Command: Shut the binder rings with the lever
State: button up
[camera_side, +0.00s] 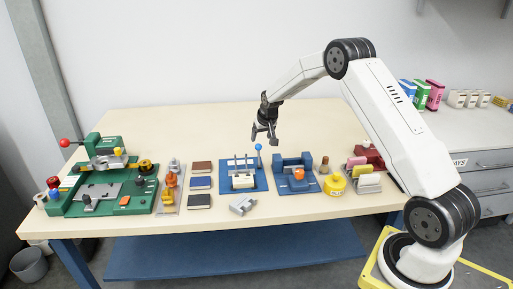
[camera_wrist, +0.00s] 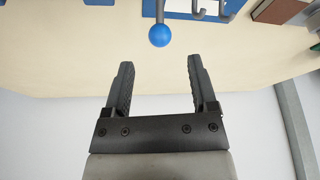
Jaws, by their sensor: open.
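The binder fixture is a blue base plate (camera_side: 257,185) near the table's middle, with a pale block (camera_side: 243,182) and thin upright metal rings on it. Its lever ends in a blue ball (camera_side: 258,147) and stands roughly upright at the plate's right. My gripper (camera_side: 264,139) is open and empty above the table, near the ball but apart from it. In the wrist view the ball (camera_wrist: 159,35) lies just beyond the gap between my fingertips (camera_wrist: 161,65). Curved grey ring ends (camera_wrist: 228,15) show at the top edge; whether they meet is cut off.
A blue fixture with an orange part (camera_side: 297,174) stands to the right. Several small books (camera_side: 201,184) lie to the left, and a grey clip-like part (camera_side: 242,205) lies in front. A green machine (camera_side: 80,190) fills the left end. The table's back is clear.

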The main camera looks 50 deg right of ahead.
aim_at(259, 145)
jog(key=shift+x, duration=3.55)
grip_shut()
jog(key=shift+a, duration=0.1)
